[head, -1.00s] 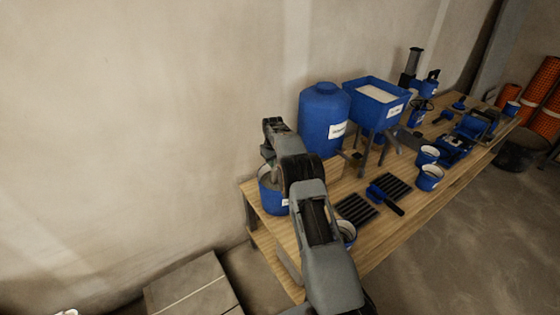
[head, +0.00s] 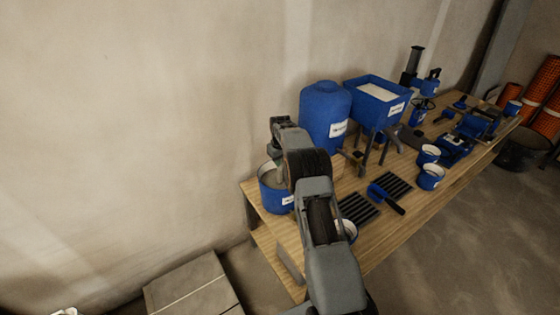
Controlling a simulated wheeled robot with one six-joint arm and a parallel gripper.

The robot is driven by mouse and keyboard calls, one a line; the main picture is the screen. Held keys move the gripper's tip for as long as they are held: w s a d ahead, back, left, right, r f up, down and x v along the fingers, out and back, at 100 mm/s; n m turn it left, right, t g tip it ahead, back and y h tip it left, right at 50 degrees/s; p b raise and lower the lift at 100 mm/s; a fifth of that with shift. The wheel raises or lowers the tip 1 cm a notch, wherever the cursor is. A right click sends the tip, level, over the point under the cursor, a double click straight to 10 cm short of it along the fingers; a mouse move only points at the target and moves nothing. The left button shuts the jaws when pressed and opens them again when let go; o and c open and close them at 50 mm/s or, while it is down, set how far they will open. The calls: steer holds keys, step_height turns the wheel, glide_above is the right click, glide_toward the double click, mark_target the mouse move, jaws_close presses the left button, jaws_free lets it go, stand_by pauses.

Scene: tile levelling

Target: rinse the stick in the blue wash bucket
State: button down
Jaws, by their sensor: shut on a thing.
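The blue wash bucket (head: 271,203) stands at the near left end of the wooden table, with a white label on its side and a greyish surface inside. I cannot tell how deep the stick is in the bucket.
A large blue barrel (head: 325,112) and a blue hopper on legs (head: 378,101) stand just behind the bucket. Black ribbed racks (head: 357,208), a blue-and-black hand tool (head: 386,198) and blue cups (head: 431,178) lie to the right. The wall is close at left.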

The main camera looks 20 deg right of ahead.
steer(key=shift+r+p, duration=4.45)
steer(key=shift+r, duration=2.4)
